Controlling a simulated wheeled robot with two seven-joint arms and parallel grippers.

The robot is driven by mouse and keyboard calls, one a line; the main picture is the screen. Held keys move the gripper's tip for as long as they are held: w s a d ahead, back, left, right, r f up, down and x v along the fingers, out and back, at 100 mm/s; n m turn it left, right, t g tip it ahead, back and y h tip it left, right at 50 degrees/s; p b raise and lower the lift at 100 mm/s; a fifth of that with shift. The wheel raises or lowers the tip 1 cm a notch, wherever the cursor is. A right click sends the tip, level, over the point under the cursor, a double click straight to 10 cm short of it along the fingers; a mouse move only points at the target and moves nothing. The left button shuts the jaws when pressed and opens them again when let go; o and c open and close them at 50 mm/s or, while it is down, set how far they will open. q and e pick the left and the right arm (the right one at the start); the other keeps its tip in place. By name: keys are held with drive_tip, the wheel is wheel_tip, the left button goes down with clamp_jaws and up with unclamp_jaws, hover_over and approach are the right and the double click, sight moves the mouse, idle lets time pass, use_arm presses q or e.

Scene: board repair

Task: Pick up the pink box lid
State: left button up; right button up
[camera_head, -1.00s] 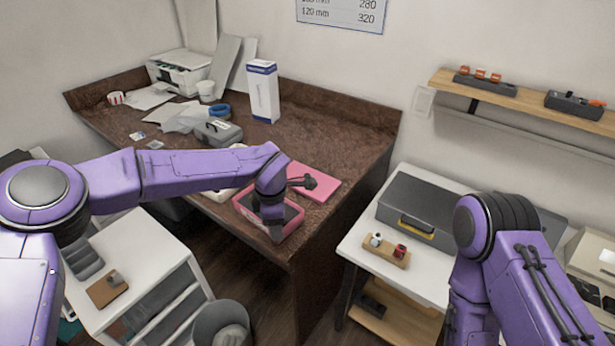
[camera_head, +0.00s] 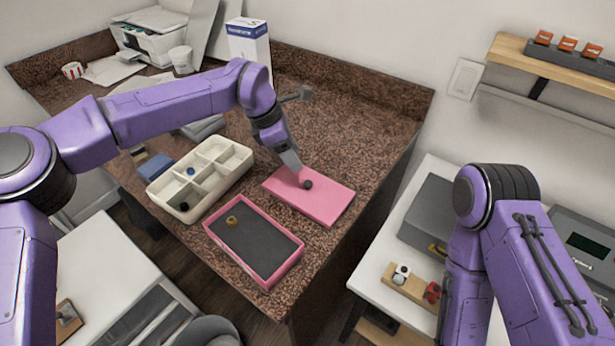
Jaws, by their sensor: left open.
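The pink box lid (camera_head: 325,205) lies flat on the brown speckled desk, with a small dark round knob on its top. My left gripper (camera_head: 302,178) reaches down over the lid's upper left part, close to the knob. It is open, and its fingertips are small in this view; I cannot tell whether they touch the lid. The open pink box (camera_head: 225,251) sits in front and to the left of the lid, with a dark inside and a small brass-coloured piece in it. My right arm shows at the right, but its gripper is not in view.
A cream compartment tray (camera_head: 234,174) holding small parts stands left of the lid, with a blue block (camera_head: 155,167) beside it. A tall white-and-blue carton (camera_head: 250,48) stands behind. The desk (camera_head: 365,130) is clear behind and right of the lid.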

sight(307, 181)
use_arm(q)
drive_tip(key=shift+s+d+f+p, duration=0.2)
drive_tip(key=shift+s+d+f, duration=0.1)
drive_tip(key=shift+f, duration=0.25)
drive_tip(key=shift+s+d+f+p, duration=0.2)
drive_tip(key=shift+s+d+f, duration=0.1)
drive_tip(key=shift+f, duration=0.25)
drive_tip(key=shift+s+d+f+p, duration=0.7)
drive_tip(key=shift+s+f+p, duration=0.2)
drive_tip(key=shift+p, duration=0.15)
drive_tip(key=w+f, duration=0.1)
drive_tip(key=f, duration=0.2)
drive_tip(key=w+f, duration=0.1)
drive_tip(key=shift+w+d+f, duration=0.25)
drive_tip(key=shift+w+d, duration=0.1)
drive_tip(key=shift+s+r, duration=0.25)
drive_tip(key=shift+s, duration=0.1)
drive_tip(key=shift+c, duration=0.7)
drive_tip(key=shift+s+r, duration=0.1)
drive_tip(key=shift+s, duration=0.05)
drive_tip(key=c, duration=0.5)
clamp_jaws()
use_arm(e)
drive_tip(key=s+r, duration=0.1)
drive_tip(key=r, duration=0.1)
drive_tip(key=s+r, duration=0.1)
drive_tip(key=shift+r, duration=0.4)
